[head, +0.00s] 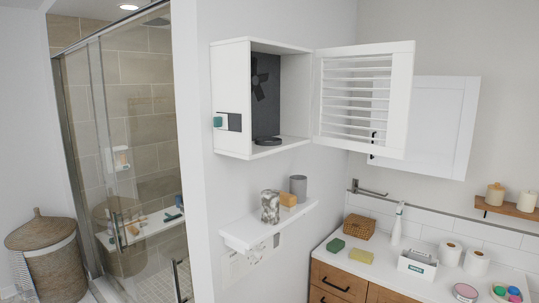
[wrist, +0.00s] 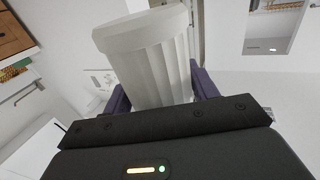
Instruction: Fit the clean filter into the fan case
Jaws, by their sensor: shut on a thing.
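The clean filter (wrist: 150,65) is a white pleated cylinder with a plain rim, large in the wrist view. My gripper (wrist: 160,88) is shut on it, with a purple finger on each side. Neither my gripper nor this filter shows in the head view. The fan case (head: 231,82) is a white box on the wall, its louvred door (head: 364,97) swung open to the right. Inside are a dark fan (head: 259,78) at the back and a black round seat (head: 267,141) on the floor. No filter stands on the seat.
Below the case, a white shelf (head: 262,233) holds a grey cylinder (head: 298,188), a tan block (head: 288,199) and a crumpled silvery thing (head: 270,206). A teal knob (head: 217,121) sticks out from the case's left side. A cluttered counter (head: 338,265) stands at lower right.

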